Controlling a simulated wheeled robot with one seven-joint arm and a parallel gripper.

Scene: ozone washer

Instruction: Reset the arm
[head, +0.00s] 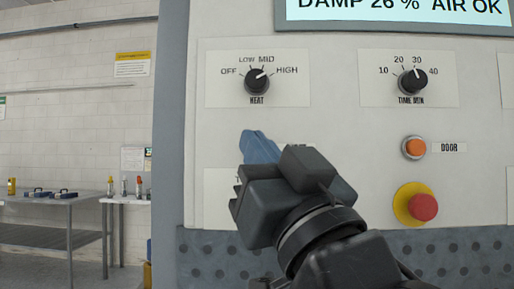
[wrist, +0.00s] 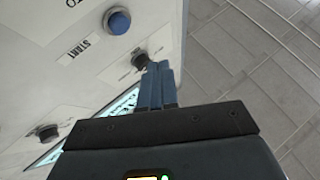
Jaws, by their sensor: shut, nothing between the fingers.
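My gripper (head: 260,146) is in front of the washer's control panel in the head view, below the heat knob (head: 257,81). Its blue fingers are together and hold nothing. The wrist view also shows the gripper (wrist: 158,68) with its fingers shut, near a dark knob (wrist: 139,61) on the panel. I cannot tell whether the fingertips touch that knob. The arm hides part of the lower panel in the head view.
The panel also bears a time knob (head: 413,81), an orange door button (head: 414,147) and a red stop button (head: 423,207). A blue button (wrist: 117,21) by a START label shows in the wrist view. Metal tables (head: 50,199) stand far left. Open floor (wrist: 240,60) lies beside the panel.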

